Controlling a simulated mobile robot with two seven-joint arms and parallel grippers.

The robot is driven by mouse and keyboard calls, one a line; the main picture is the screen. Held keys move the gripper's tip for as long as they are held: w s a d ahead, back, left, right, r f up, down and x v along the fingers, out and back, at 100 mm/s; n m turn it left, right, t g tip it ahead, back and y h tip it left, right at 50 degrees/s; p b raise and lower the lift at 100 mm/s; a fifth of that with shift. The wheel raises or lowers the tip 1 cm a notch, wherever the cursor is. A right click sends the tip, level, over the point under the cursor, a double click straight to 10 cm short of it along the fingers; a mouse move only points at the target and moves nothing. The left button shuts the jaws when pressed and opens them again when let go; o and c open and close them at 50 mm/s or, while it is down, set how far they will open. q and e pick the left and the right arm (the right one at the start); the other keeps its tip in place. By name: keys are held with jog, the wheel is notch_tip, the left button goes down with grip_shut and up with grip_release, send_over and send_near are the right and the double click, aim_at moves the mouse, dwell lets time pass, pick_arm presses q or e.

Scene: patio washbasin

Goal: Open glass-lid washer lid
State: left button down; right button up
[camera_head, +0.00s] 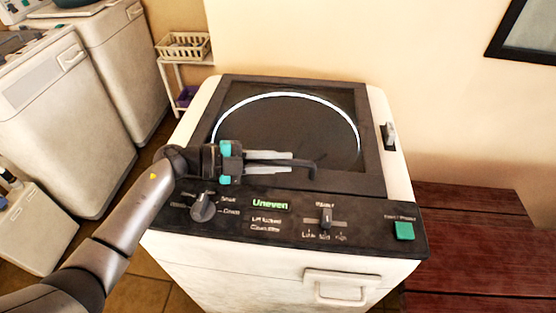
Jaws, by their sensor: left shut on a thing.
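The glass-lid washer (230,242) stands in the middle, white with a black control panel at its front. Its dark lid (285,120), with a pale ring around round glass, looks flat on the top. My left gripper (290,161) reaches in from the left over the lid's front edge. Its two grey fingers are shut on the black lid handle (309,164), partly hidden by the fingers. My right gripper is not in view.
The panel has a dark knob (203,208), a slider (326,216) and a green button (404,231). White machines (65,110) stand at the left. A shelf with a basket (183,46) stands behind. A red-brown wooden bench (480,230) is at the right.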

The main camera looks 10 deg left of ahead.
pick_arm(q)
jog(key=shift+r, duration=0.1)
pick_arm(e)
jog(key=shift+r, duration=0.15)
pick_arm(q)
jog(key=shift+r+p, duration=0.5)
jog(key=shift+p, duration=0.15)
jog(key=w+r+p, duration=0.3)
jog(key=r+p, duration=0.1)
jog(key=r, duration=0.3)
jog(key=w+r+n+p, duration=0.1)
jog(key=w+r+p, duration=0.3)
jog(key=r, duration=0.3)
jog(key=w+r+n+g+p, duration=0.1)
jog(key=w+r+p, duration=0.2)
jog(key=r+p, duration=0.2)
jog(key=shift+w+r+y, duration=0.3)
jog(key=shift+r, duration=1.2)
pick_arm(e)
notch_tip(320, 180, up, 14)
